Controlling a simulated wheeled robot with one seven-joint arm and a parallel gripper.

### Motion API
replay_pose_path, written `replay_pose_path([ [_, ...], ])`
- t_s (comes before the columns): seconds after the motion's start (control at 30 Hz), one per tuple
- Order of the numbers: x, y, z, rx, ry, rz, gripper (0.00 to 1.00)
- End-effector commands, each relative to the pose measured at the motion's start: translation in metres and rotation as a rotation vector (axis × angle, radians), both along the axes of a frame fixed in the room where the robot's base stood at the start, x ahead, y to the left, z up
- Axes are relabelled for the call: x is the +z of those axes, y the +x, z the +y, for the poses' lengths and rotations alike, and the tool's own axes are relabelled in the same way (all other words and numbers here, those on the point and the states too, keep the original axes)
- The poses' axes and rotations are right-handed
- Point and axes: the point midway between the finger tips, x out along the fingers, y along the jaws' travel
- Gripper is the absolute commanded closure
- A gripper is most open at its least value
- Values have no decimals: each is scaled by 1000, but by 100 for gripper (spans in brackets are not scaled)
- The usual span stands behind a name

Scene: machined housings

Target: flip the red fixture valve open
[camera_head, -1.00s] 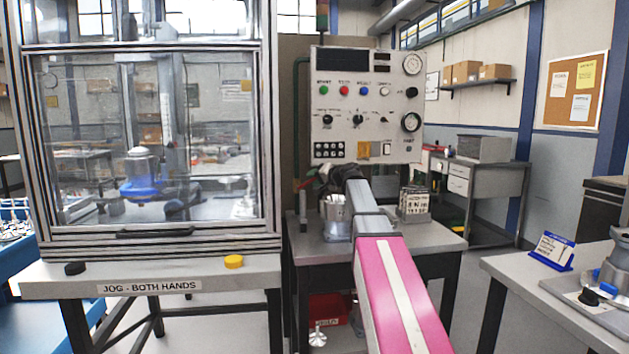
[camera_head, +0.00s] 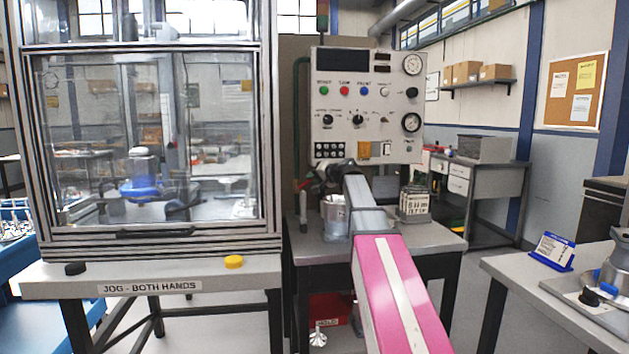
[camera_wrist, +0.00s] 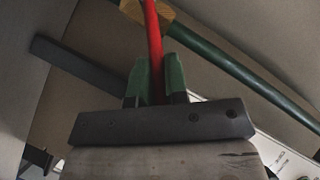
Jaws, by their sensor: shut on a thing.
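The red valve lever (camera_wrist: 152,32) runs down from the top of the wrist view between the two green fingers of my gripper (camera_wrist: 156,75). The fingers are shut on it, one on each side. The brass-coloured valve body (camera_wrist: 158,12) shows behind the lever at the top, on a dark green pipe (camera_wrist: 235,70). In the head view my gripper (camera_head: 314,174) is at the left of the control panel's lower edge, close to the red lever (camera_head: 302,185). My own arm hides part of this area, and the lever's exact angle is hard to tell.
The control panel (camera_head: 345,100) stands above a grey bench (camera_head: 425,240). A metal cylindrical part (camera_head: 333,215) and a small labelled block (camera_head: 414,203) stand on the bench near my arm. A glazed cabinet (camera_head: 150,235) is close on the left.

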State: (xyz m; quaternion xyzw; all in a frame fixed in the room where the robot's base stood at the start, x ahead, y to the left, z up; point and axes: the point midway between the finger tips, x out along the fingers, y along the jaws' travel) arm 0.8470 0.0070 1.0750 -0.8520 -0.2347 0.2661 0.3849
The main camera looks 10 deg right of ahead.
Motion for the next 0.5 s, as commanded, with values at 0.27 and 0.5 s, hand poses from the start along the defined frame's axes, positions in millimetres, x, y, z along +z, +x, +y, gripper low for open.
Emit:
replay_pose_path([
  [0.27,14,0,13,1,-225,-2,100],
  [0.5,23,0,28,2,-454,-2,100],
])
